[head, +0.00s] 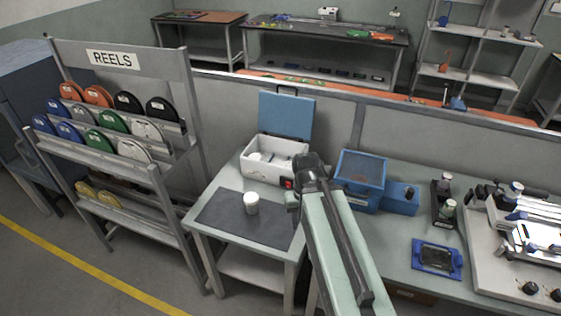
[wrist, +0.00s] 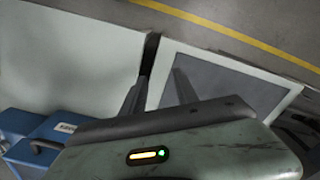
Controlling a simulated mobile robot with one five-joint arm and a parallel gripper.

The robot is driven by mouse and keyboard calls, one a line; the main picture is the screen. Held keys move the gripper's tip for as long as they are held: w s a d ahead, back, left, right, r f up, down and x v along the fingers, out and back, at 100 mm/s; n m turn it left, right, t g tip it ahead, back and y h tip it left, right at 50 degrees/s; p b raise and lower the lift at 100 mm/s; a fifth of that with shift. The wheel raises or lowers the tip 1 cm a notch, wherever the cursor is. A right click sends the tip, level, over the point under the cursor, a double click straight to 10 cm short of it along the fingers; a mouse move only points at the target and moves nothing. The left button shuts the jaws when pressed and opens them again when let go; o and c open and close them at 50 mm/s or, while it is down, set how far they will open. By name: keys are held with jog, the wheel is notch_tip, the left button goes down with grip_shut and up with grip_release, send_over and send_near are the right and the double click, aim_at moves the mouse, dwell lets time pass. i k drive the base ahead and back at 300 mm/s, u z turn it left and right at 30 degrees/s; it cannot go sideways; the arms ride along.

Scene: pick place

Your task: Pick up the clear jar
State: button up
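A small pale jar (head: 251,203) with a white lid stands upright on the dark mat (head: 225,222) of the small table left of my arm. It looks whitish, and I cannot tell how clear it is. My gripper (head: 293,201) is to the right of this jar and apart from it, mostly hidden by my arm in the head view. In the wrist view my gripper (wrist: 161,78) shows two fingers apart with nothing between them. The mat (wrist: 235,85) shows there at the right, but no jar is visible.
A white case (head: 262,172) with a raised blue lid stands behind the jar. Blue boxes (head: 360,180) stand right of my arm. Small jars (head: 446,207) stand farther right on the long bench. The REELS rack (head: 113,58) is at left. The mat around the jar is clear.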

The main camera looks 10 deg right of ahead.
aim_at(251, 209)
jog(key=u, duration=3.3)
jog(key=k, duration=0.6)
jog(key=z, duration=1.25)
jog(key=i, duration=1)
